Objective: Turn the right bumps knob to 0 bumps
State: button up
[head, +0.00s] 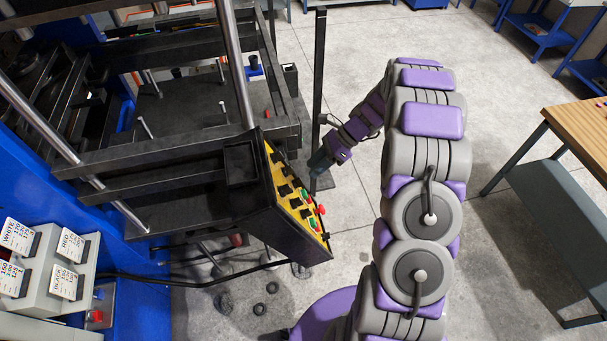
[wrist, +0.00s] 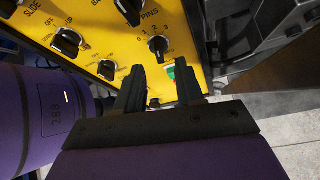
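The yellow control panel (head: 285,182) is on the front of the black machine in the head view. In the wrist view the panel (wrist: 92,62) fills the top. A black knob with numbers around it (wrist: 157,45) sits just beyond my fingertips, under lettering that looks like "PINS". Its exact setting is too small to tell. My gripper (wrist: 160,67) is open, with one finger to each side below this knob, and nothing is visibly held. In the head view my gripper (head: 320,160) is beside the panel's right side, its fingers hard to make out.
More black knobs (wrist: 68,42) lie to the left on the panel. A green button (wrist: 170,72) shows between my fingers. In the head view, red and green buttons (head: 308,195) are near the panel's lower end. A wooden table (head: 580,125) stands right; clear floor lies behind my arm.

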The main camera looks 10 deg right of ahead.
aim_at(300, 179)
jog(key=x, duration=0.6)
jog(key=shift+a+r, duration=0.1)
jog(key=shift+r, duration=0.05)
jog(key=shift+c, duration=0.2)
jog(key=shift+c, duration=0.7)
grip_shut()
